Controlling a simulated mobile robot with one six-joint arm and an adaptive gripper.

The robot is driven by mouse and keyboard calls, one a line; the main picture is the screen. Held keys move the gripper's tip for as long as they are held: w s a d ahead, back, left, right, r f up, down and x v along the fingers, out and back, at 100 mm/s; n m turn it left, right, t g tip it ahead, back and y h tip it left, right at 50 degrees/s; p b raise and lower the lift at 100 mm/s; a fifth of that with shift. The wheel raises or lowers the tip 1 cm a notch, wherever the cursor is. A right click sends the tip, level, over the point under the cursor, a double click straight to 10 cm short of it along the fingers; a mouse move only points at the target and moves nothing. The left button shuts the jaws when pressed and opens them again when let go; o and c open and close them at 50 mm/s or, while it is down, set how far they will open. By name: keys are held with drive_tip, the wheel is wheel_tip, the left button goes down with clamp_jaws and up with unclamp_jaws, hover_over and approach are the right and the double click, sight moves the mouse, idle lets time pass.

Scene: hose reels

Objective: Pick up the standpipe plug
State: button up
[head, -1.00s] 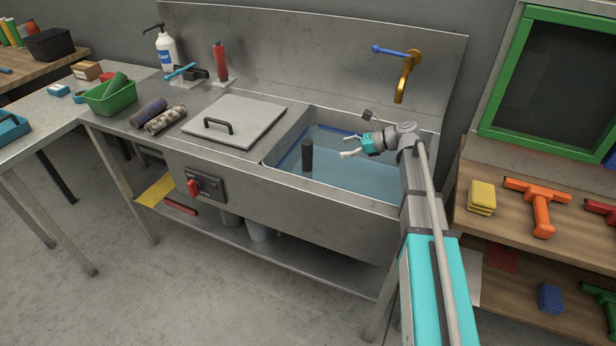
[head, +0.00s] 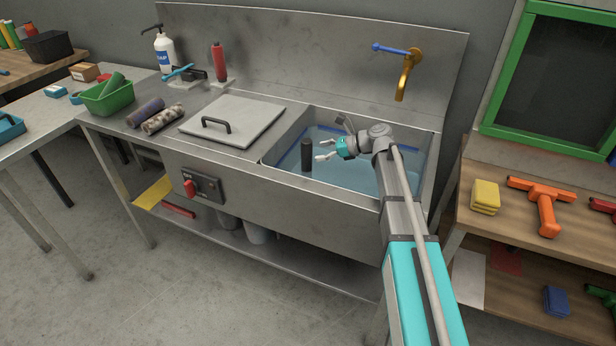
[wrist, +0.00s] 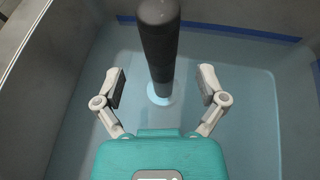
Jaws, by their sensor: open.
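The standpipe plug (head: 307,156) is a dark upright cylinder standing in the water of the sink basin (head: 343,187). In the wrist view the plug (wrist: 158,45) rises from a pale ring at the basin floor, upright and ahead of the fingers. My gripper (head: 323,150) is open and empty, just right of the plug in the head view. In the wrist view the gripper (wrist: 163,88) has one finger on each side of the plug's line, with clear gaps. I see no contact with the plug.
A grey lid (head: 232,120) with a black handle covers the counter left of the basin. A brass tap (head: 404,80) hangs over the basin's back right. The basin walls surround my gripper. A wooden shelf (head: 490,225) with tools stands at right.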

sight(306, 154)
drive_tip(key=shift+a, duration=0.1)
drive_tip(key=shift+b+x, duration=0.9)
drive_tip(key=shift+x, duration=1.6)
drive_tip(key=shift+r, duration=0.1)
clamp_jaws()
